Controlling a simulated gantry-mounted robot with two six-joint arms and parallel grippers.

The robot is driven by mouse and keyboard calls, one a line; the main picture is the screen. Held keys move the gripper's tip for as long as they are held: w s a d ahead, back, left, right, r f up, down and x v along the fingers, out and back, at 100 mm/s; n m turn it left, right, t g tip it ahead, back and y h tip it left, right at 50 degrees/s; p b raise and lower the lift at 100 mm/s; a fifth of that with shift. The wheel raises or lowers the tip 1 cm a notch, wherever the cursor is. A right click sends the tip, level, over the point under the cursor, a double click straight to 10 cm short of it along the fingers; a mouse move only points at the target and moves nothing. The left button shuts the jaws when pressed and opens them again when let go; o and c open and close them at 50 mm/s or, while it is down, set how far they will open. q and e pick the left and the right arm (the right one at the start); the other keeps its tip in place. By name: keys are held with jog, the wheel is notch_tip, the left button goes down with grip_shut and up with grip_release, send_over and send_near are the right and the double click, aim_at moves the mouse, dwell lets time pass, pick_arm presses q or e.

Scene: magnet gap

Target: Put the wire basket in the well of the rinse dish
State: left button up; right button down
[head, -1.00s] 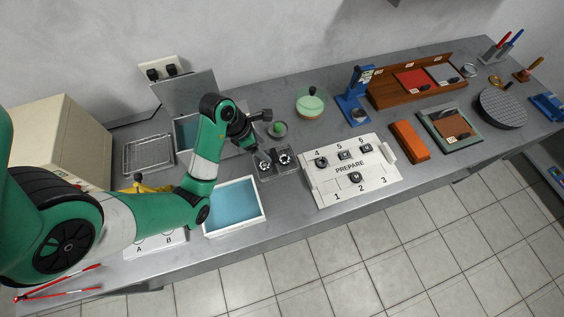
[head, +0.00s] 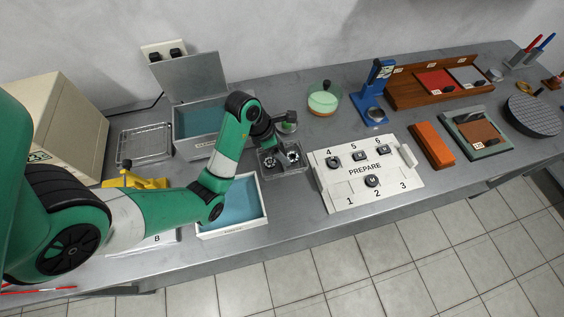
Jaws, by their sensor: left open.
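A small dark, see-through basket (head: 270,165), which I take for the wire basket, stands on the bench just left of the PREPARE board. It has two compartments, each with a round black-and-white part. A white-walled dish with a blue floor (head: 263,208), which I take for the rinse dish, stands in front and to the left of the basket, partly covered by my left arm. Its well looks empty where it shows. My left gripper (head: 276,140) is open at the back edge of the basket; its fingertips are partly hidden, and I cannot tell whether they touch it. My right gripper is not in view.
A cleaner with a raised lid (head: 188,80) stands behind my left arm, beside a wire rack (head: 130,147) and a yellow tool (head: 145,183). The PREPARE board (head: 340,198) is right of the basket. A green glass dish (head: 323,100) stands behind. The front bench strip is clear.

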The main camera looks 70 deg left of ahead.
pick_arm(q)
jog(key=b+x, duration=0.1)
jog(key=x, duration=0.2)
jog(key=shift+f, duration=0.1)
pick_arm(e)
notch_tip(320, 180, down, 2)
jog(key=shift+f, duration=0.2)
pick_arm(q)
jog(key=shift+c, duration=0.3)
grip_shut()
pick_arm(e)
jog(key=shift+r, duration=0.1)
